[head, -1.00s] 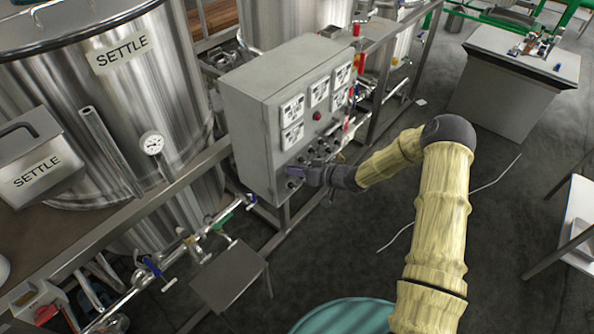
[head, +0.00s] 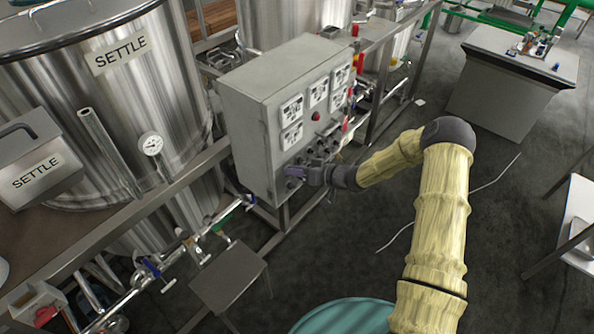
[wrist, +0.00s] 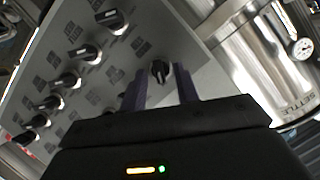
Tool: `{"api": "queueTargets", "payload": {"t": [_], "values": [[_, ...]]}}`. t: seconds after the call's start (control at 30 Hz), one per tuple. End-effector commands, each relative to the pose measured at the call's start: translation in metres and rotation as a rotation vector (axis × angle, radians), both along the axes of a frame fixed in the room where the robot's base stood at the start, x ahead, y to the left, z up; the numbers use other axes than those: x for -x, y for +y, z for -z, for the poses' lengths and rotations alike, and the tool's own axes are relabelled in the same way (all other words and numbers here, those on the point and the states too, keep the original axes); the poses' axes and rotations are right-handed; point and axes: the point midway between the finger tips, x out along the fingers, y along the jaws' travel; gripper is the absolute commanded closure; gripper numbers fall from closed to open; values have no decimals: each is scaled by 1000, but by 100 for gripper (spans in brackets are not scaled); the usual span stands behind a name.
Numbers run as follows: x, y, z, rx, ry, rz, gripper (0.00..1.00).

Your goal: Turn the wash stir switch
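A grey control box (head: 255,125) stands in front of the steel tanks, with several black rotary switches low on its face. My gripper (head: 297,172) is at the lower part of that face in the head view. In the wrist view my gripper (wrist: 168,88) has its two fingers apart, with one black switch knob (wrist: 160,72) between and just beyond the tips. A gap shows beside the knob. Several other black knobs (wrist: 88,53) sit on the panel to the left. Their labels are too small to read, so I cannot tell which is the wash stir switch.
A tank labelled SETTLE (head: 110,110) stands left of the box. A metal rail (head: 130,215) and pipes with valves (head: 150,265) run below it. A small grey platform (head: 228,275) stands in front.

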Motion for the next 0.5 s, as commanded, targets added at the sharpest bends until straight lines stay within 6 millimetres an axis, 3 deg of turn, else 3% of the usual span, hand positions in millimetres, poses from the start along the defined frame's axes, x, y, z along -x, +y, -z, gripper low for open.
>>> {"api": "queueTargets", "payload": {"t": [0.23, 0.5], "values": [[8, -20, -5, 2, -1, 2, 69], [30, -64, -22, 2, -1, 2, 69]]}}
